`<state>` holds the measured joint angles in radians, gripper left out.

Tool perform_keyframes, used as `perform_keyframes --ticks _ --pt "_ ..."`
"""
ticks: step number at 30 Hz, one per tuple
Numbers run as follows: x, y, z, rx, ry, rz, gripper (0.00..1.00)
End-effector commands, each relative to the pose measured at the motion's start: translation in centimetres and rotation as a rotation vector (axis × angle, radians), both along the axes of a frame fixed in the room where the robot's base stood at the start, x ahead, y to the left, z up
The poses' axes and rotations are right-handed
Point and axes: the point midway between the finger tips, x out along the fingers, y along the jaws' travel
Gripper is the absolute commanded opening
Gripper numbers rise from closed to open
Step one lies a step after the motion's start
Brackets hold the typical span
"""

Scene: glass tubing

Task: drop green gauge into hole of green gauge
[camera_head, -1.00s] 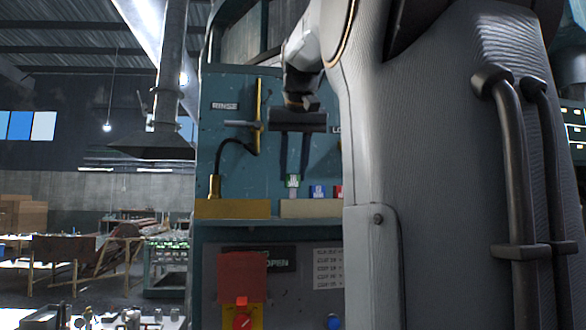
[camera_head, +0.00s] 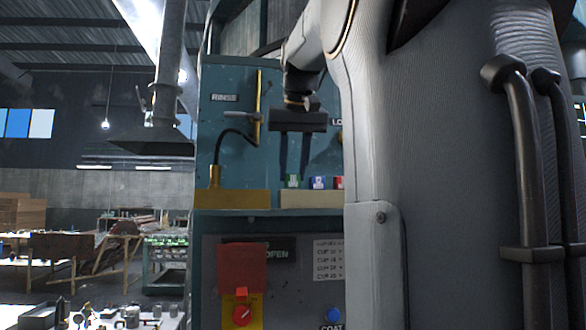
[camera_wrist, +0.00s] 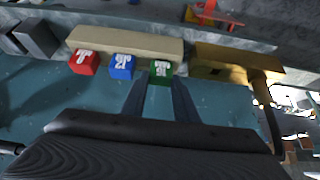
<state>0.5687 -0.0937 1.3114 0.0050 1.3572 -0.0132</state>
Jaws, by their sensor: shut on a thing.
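The green gauge (camera_head: 293,181) is a small green block with a white mark. In the wrist view the green gauge (camera_wrist: 162,68) shows between the fingertips of my gripper (camera_wrist: 159,80), which is shut on it. In the head view my gripper (camera_head: 294,173) points down, with the gauge at its fingertips, at the cream block (camera_head: 310,199). The gauge is level with the blue gauge (camera_head: 317,183) and the red gauge (camera_head: 338,182). The hole for the green gauge is hidden, and I cannot tell how deep the gauge sits.
A brass block (camera_head: 232,199) with a black hose and upright rod stands left of the cream block on the same shelf. Below is a panel with a red knob (camera_head: 241,315) and a blue button (camera_head: 333,314). My arm hides the right side.

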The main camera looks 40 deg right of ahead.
Motion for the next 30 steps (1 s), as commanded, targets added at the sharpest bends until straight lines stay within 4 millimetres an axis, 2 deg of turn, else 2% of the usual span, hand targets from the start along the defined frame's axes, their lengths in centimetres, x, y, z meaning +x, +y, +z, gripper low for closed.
perform_keyframes --ticks 3,4,7,8,18,30 --pt "0.0 0.0 -0.3 -0.001 -0.001 0.0 0.0" --pt "0.0 0.0 -0.3 -0.001 -0.001 0.0 0.31" --pt "0.0 0.0 -0.2 -0.001 -0.001 0.0 0.47" --pt "0.0 0.0 -0.2 -0.001 -0.001 0.0 0.49" --pt "-0.2 0.1 0.1 -0.001 -0.001 0.0 0.49" --pt "-2.8 1.8 5.1 -0.001 -0.002 0.0 0.49"
